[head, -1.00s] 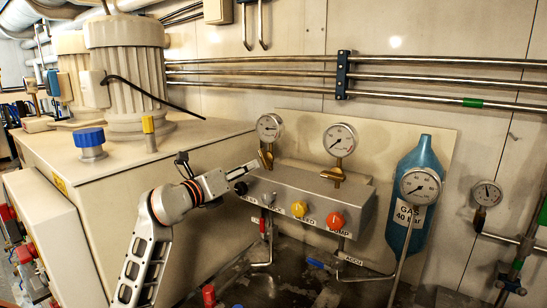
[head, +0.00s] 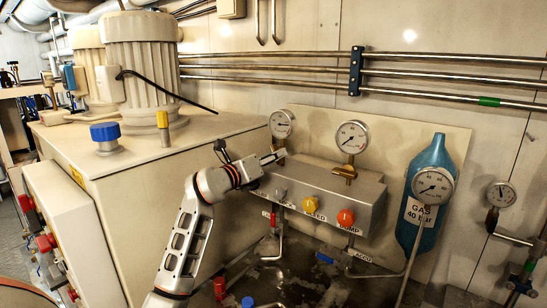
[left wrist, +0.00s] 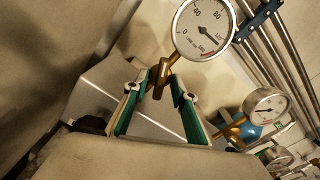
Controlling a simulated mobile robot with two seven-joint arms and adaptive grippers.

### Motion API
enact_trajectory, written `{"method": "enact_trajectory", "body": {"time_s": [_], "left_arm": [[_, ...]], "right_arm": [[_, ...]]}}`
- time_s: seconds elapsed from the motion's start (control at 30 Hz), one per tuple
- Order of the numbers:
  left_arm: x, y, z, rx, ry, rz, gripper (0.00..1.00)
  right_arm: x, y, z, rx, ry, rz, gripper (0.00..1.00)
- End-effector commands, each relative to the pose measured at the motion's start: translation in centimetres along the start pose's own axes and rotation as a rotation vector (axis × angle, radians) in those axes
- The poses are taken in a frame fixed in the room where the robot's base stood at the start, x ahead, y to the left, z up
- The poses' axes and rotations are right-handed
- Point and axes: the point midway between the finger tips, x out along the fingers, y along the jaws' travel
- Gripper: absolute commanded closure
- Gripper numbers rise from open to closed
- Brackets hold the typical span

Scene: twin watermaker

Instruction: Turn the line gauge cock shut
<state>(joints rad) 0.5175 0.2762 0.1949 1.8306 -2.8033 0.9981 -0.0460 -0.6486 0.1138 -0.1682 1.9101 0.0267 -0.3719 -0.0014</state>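The left pressure gauge (head: 282,123) stands on the grey manifold block (head: 352,200), with a brass cock under it. In the head view my left gripper (head: 273,157) reaches this cock from the left and covers most of it. In the left wrist view the gauge (left wrist: 205,28) is near the top, and the brass cock (left wrist: 163,70) ends between the green fingertips of my left gripper (left wrist: 160,84). The fingers stand apart, one on each side of the cock's handle; firm contact cannot be told. My right gripper is not in view.
A second gauge (head: 352,137) with its own brass cock (head: 345,172) stands to the right on the block. Yellow (head: 309,204) and orange (head: 346,217) knobs are on its front. A blue gas bottle (head: 432,165) hangs further right. A large beige tank (head: 150,160) stands left.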

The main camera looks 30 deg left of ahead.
Motion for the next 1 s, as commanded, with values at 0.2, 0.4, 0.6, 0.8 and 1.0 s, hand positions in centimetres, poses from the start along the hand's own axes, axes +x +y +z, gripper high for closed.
{"method": "enact_trajectory", "body": {"time_s": [0.2, 0.4, 0.6, 0.8, 1.0], "left_arm": [[-0.03, 0.01, 0.00, 0.000, 0.000, 0.000, 1.00], [-0.03, 0.00, 0.00, -0.010, 0.000, 0.000, 1.00], [-0.02, -0.03, 0.01, -0.074, 0.000, 0.000, 1.00], [-0.02, -0.04, 0.01, -0.212, 0.000, 0.000, 1.00], [-0.02, -0.05, 0.04, -0.396, -0.001, 0.000, 1.00]], "right_arm": [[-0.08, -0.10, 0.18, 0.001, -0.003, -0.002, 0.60], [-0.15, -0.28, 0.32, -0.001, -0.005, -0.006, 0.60], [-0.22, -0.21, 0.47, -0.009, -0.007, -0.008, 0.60], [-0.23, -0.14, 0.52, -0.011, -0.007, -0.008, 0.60], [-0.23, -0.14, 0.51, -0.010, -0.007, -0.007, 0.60]]}}
